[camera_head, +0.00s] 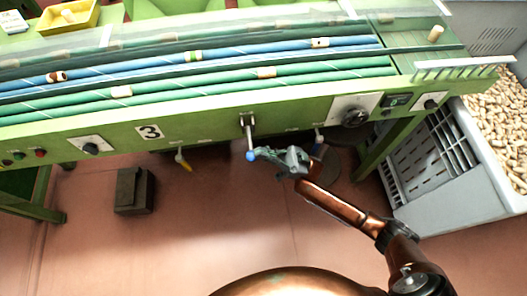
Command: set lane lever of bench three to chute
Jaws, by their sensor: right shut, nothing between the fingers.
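Bench three (200,128) is a long green bench with a white "3" plate (149,132) on its front face. Its lane lever (249,134) is a metal rod with a blue ball knob (250,156), hanging down from a slot in the front face. My right gripper (258,153) is shut with nothing held, its tips just right of the blue knob. I cannot tell whether the tips touch it. Any lane marks by the lever are too small to read. My left gripper is not in view.
Corks lie on the blue and green rollers (215,71) on top. A grey crate (432,205) full of corks stands at the right. A dark box (134,190) is on the floor at left. A dial (354,112) is right of the lever. The middle floor is clear.

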